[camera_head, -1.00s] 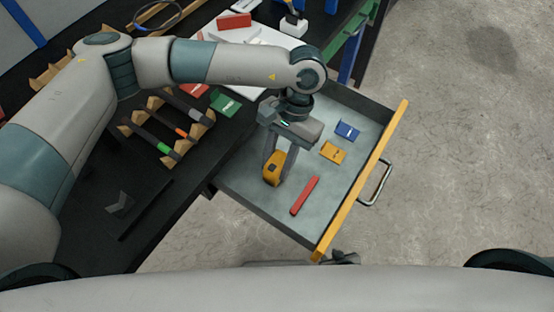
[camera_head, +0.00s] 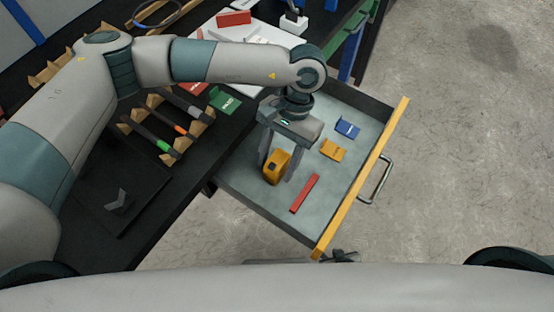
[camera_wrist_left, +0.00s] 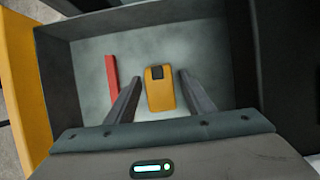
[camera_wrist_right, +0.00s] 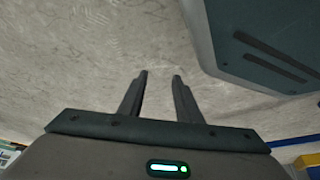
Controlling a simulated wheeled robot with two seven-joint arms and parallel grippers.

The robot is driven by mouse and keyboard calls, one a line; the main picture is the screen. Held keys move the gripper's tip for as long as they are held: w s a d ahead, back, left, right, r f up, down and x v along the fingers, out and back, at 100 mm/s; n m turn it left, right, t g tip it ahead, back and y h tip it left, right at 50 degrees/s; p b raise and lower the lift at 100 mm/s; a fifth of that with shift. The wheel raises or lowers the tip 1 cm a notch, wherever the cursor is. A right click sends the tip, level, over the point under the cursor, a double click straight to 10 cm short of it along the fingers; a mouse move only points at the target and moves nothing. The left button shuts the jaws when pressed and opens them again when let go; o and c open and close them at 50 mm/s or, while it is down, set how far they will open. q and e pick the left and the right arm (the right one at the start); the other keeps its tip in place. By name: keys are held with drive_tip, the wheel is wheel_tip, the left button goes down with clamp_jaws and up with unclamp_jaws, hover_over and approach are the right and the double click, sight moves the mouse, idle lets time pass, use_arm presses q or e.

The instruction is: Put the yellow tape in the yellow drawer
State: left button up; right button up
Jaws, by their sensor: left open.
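The yellow tape (camera_head: 275,168), a yellow case with a dark patch, sits inside the pulled-out yellow drawer (camera_head: 365,180), which has a yellow front and a grey floor. My left gripper (camera_head: 278,171) is open above the drawer, its fingers on either side of the tape. The left wrist view shows the tape (camera_wrist_left: 160,90) between the fingers with a gap on both sides. My right gripper (camera_wrist_right: 160,77) is open and empty over the bare floor.
A red bar (camera_head: 305,193), a yellow-orange block (camera_head: 333,151) and a blue block (camera_head: 347,129) also lie in the drawer. The black workbench (camera_head: 165,215) carries a wooden rack with several tools (camera_head: 165,130) and a green block (camera_head: 224,100). Open floor lies to the right.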

drive_tip(key=shift+w+r, duration=0.1)
use_arm(q)
drive_tip(key=shift+r, duration=0.15)
drive_tip(key=shift+w+r, duration=0.15)
drive_tip(key=b+v, duration=0.3)
drive_tip(key=v, duration=0.8)
drive_tip(key=shift+r, duration=0.3)
use_arm(e)
drive_tip(key=shift+s+d+f+g+h, duration=0.15)
drive_tip(key=shift+s+d+f+g, duration=0.2)
drive_tip(key=shift+s+d+g, duration=0.25)
drive_tip(key=shift+s+d+f+g+h, duration=0.15)
drive_tip(key=shift+s+d+f+g, duration=0.25)
drive_tip(key=shift+s+d, duration=0.35)
